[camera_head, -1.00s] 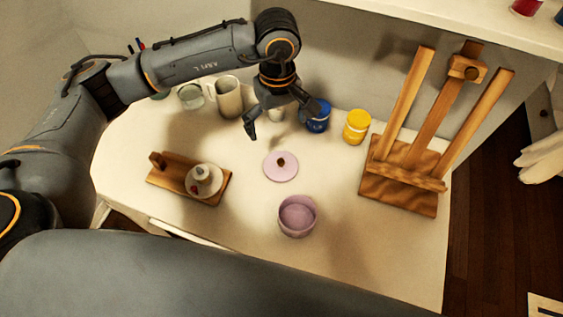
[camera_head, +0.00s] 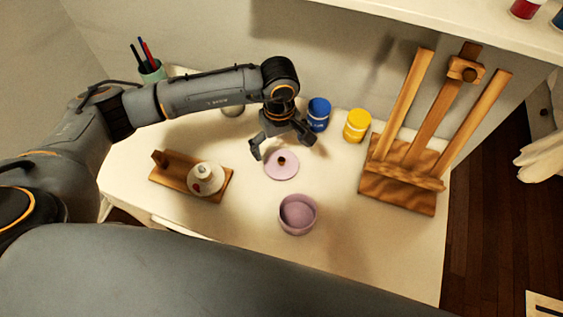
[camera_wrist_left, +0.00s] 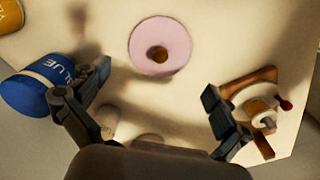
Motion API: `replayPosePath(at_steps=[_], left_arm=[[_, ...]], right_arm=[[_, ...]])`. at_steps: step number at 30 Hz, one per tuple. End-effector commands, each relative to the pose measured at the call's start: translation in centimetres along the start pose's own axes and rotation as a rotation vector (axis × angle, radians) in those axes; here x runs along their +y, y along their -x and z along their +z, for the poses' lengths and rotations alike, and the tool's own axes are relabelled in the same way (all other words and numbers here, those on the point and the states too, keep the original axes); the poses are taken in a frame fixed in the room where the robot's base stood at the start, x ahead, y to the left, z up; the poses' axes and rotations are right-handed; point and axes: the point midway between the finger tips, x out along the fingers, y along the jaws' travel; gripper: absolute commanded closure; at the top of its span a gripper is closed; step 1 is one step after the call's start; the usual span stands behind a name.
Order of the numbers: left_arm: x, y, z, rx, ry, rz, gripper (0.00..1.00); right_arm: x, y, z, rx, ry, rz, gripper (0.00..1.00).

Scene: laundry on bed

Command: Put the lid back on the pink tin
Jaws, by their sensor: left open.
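The pink lid (camera_head: 281,168) lies flat on the white table, a round disc with a dark brown knob at its centre. The open pink tin (camera_head: 298,214) stands upright in front of it, nearer to me. My left gripper (camera_head: 283,150) is open and empty, above and just behind the lid in the head view. In the left wrist view the lid (camera_wrist_left: 160,47) lies beyond the spread fingertips (camera_wrist_left: 135,98), not touching them. The tin does not show in the wrist view. My right gripper is not in view.
A blue paint jar (camera_head: 319,114) stands close to the gripper, with a yellow jar (camera_head: 357,126) beside it. A wooden easel (camera_head: 398,190) stands at the right. The table around the tin is clear.

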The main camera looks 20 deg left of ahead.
Motion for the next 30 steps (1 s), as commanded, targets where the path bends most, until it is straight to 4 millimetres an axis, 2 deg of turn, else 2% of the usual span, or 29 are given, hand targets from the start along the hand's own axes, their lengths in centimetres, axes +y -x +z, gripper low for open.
replayPosePath(at_steps=[6,11,16,28,30], left_arm=[[0.0,-0.4,0.2,-0.003,0.001,-0.002,0.00],[0.1,-2.6,0.8,-0.004,0.002,-0.005,0.00],[0.2,-4.8,0.8,-0.003,0.002,-0.002,0.00],[0.2,-5.2,0.7,-0.001,0.001,-0.001,0.00],[0.2,-5.2,0.7,-0.001,0.001,-0.001,0.14]], right_arm=[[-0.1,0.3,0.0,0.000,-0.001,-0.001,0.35],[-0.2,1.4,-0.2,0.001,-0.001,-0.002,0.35],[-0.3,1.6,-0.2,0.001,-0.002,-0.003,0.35],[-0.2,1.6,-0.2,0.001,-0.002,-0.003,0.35],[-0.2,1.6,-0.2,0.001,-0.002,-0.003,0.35]])
